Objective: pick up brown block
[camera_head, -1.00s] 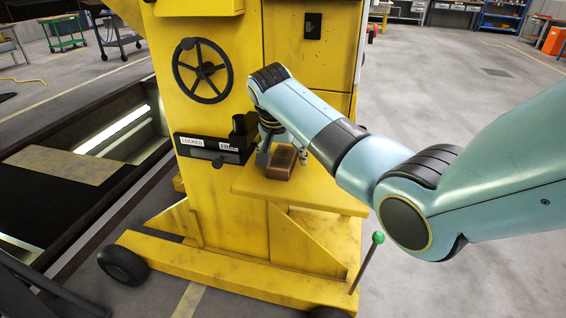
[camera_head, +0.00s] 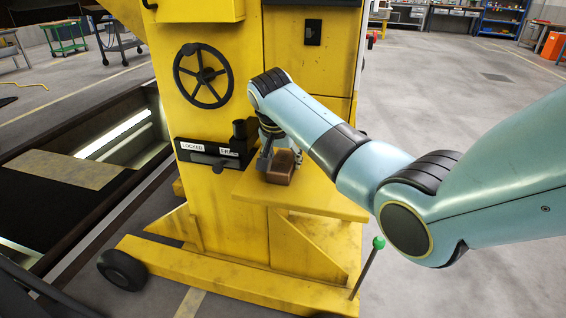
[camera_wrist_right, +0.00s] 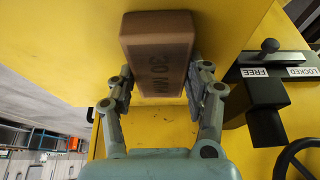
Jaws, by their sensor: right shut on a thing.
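The brown block (camera_head: 281,168) is at the yellow shelf (camera_head: 310,200) of the yellow machine. In the right wrist view the brown block (camera_wrist_right: 158,55) shows dark "30 MM" lettering on its face. My right gripper (camera_head: 268,165) is shut on the brown block, with one finger on each side of it; it also shows in the right wrist view (camera_wrist_right: 160,92). I cannot tell whether the block still touches the shelf. My left gripper is not in view.
A black panel with "LOCKED" and "FREE" labels (camera_head: 208,155) sits just left of the block, with a black handwheel (camera_head: 203,76) above. A green-knobbed lever (camera_head: 378,243) stands at the shelf's front right. An open floor pit (camera_head: 60,190) lies at left.

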